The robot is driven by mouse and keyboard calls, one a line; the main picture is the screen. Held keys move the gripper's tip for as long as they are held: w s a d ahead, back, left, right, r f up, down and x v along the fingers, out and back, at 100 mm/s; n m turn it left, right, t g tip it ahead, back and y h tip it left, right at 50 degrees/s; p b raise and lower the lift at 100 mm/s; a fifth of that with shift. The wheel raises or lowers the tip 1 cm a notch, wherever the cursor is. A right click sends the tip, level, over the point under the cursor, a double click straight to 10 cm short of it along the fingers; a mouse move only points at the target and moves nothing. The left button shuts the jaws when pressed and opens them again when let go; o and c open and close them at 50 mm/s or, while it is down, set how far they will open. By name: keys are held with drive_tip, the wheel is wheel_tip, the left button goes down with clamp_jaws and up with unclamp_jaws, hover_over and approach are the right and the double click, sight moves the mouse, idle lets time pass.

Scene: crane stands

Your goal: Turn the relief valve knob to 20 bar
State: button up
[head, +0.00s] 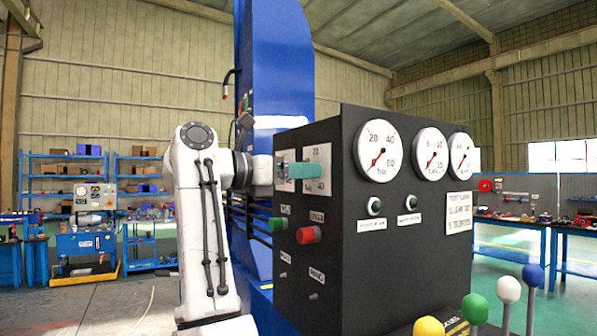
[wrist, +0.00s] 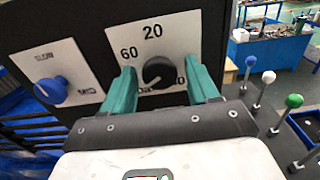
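The relief valve knob (wrist: 158,72) is black and round on a white plate (wrist: 178,28) marked 20 at the top and 60 at the left. A mark at the lower right is partly hidden by a finger. A light mark shows on the knob's lower left; its exact setting is hard to read. My gripper (wrist: 161,70) is open, with one green finger on each side of the knob and a visible gap on both sides. In the head view my gripper (head: 302,170) is at the panel's left face and hides the knob. The bar gauge (head: 378,150) has its needle at the lower left, near 0.
A blue knob (wrist: 50,90) sits left of the plate. Two more gauges (head: 430,154) (head: 461,155) are on the panel front. Ball-topped levers (head: 508,290) stand at the lower right.

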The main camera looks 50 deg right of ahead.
drive_tip(key=c, duration=0.9)
drive_tip(key=shift+n, duration=0.3)
drive_tip(key=shift+r+n+p, duration=0.15)
drive_tip(key=shift+n+p, duration=5.85)
drive_tip(key=shift+n, duration=8.7)
